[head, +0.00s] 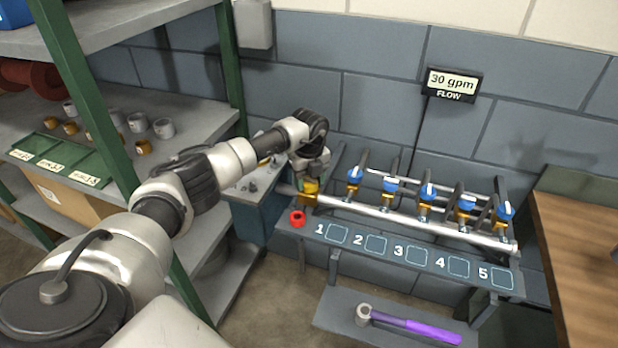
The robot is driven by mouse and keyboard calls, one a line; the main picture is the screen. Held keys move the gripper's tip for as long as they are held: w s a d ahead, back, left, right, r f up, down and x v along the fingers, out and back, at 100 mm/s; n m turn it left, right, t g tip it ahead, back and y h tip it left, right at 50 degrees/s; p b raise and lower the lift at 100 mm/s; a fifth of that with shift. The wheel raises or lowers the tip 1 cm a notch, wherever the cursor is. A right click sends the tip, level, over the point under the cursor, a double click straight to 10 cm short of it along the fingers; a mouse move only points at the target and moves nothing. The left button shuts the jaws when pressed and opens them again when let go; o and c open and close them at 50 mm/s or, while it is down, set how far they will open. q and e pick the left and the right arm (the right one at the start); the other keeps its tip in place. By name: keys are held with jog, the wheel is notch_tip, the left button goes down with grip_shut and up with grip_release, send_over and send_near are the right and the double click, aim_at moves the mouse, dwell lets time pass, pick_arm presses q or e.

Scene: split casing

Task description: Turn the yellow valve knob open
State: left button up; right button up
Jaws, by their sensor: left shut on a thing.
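The yellow valve knob (310,187) sits at the left end of a silvery pipe (400,214) on the valve bench. My left arm reaches in from the left, and its gripper (311,178) points down onto the yellow knob. The gripper is shut on the knob, and its body hides the knob's upper part. Which way the knob is turned cannot be told at this size. My right gripper is not in view.
Several blue-capped valves (390,184) stand along the pipe above numbered squares. A red ring (297,218) lies left of square 1. A wall display (451,84) reads 30 gpm. Shelving (228,60) stands left.

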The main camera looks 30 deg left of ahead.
aim_at(309, 179)
pick_arm(q)
jog(key=shift+r, duration=0.1)
dwell(0.3)
jog(key=o, duration=0.9)
notch_tip(309, 179, up, 11)
jog(key=shift+f+b, duration=0.15)
jog(key=shift+b, duration=0.95)
jog(key=shift+f, duration=0.1)
